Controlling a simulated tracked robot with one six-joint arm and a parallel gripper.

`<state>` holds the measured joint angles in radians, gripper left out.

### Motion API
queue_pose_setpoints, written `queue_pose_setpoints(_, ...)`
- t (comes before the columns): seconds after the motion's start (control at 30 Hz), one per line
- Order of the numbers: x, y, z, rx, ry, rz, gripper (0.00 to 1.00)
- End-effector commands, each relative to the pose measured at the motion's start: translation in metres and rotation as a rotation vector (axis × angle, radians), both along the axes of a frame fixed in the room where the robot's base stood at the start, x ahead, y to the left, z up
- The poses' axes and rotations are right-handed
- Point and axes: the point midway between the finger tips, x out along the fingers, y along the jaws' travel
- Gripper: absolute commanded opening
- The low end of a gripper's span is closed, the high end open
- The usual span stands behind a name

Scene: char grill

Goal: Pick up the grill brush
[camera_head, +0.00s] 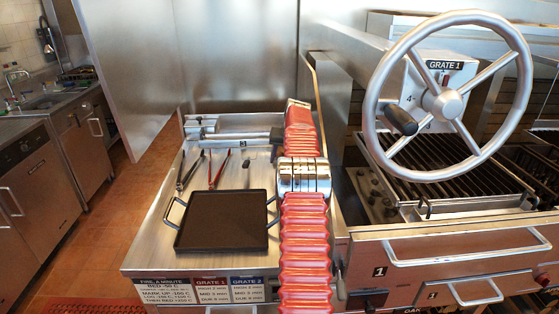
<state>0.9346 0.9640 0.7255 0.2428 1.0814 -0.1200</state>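I cannot make out the grill brush for certain. On the steel side counter (150,245) lie dark tongs (188,172), red-handled tongs (219,169) and a small dark item (246,163) too small to identify.
A black griddle pan (222,222) with side handles lies at the counter's front. A large metal handwheel (441,102) stands before the grill grate (440,160) on the right. Steel panels (235,60) rise behind the counter. Open tiled floor (90,215) lies left.

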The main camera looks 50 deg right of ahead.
Motion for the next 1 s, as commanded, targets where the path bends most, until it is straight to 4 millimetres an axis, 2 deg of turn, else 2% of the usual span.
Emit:
queue_pose_setpoints(0.2,0.009,-0.004,-0.022,-0.001,-0.001,0.0,0.42)
queue_pose_setpoints(0.8,0.01,-0.004,-0.024,-0.001,-0.001,0.0,0.42)
queue_pose_setpoints(1.0,0.01,-0.004,-0.024,-0.001,-0.001,0.0,0.28)
